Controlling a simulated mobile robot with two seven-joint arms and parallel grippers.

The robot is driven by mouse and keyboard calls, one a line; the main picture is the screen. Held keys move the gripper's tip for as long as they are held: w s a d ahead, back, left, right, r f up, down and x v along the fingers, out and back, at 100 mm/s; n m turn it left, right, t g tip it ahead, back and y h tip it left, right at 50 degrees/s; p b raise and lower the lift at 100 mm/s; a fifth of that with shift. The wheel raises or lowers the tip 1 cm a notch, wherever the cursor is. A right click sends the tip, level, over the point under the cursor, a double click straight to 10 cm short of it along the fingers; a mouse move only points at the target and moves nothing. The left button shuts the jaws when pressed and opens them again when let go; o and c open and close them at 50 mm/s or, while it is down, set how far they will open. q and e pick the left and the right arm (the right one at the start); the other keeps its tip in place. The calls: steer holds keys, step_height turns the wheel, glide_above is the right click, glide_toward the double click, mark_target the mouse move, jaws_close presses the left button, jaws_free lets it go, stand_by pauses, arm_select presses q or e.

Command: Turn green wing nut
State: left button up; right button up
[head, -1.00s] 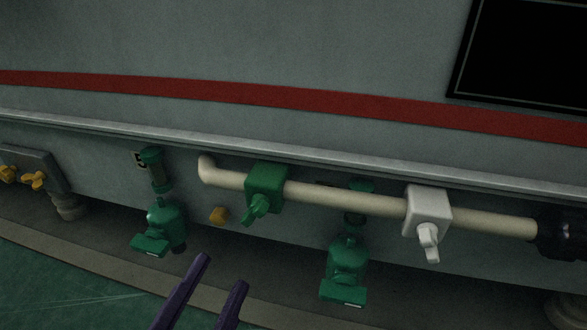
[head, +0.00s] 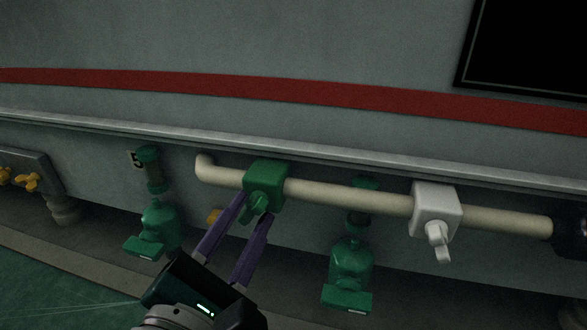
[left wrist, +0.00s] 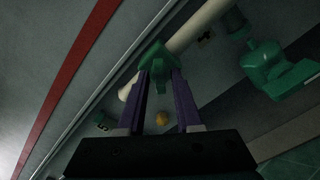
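The green wing nut (head: 259,203) sticks out from the front of a green block (head: 267,174) on the cream pipe. My left gripper (head: 254,206) is open, with its purple fingers reaching up to either side of the wing nut. In the left wrist view the wing nut (left wrist: 160,84) lies between the two fingertips (left wrist: 159,78), with a gap visible around its lower part. I cannot tell whether either finger touches it. My right gripper is not in view.
A white block (head: 437,206) with a white wing nut (head: 437,238) sits farther right on the cream pipe (head: 340,196). Yellow knobs (head: 27,181) are at the far left.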

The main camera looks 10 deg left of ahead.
arm_select(q)
jaws_close()
steer(key=shift+m, duration=0.4)
steer(key=m+p, duration=0.2)
steer(key=m, duration=0.1)
steer(key=shift+r+m, duration=0.15)
steer(key=shift+m, duration=0.15)
steer(key=m+p, duration=0.2)
steer(key=m, duration=0.3)
steer(key=m+p, duration=0.1)
steer(key=m, duration=0.5)
steer(key=shift+m+p, duration=0.4)
steer(key=m+p, duration=0.1)
steer(key=m, duration=0.4)
steer(key=shift+m, duration=0.4)
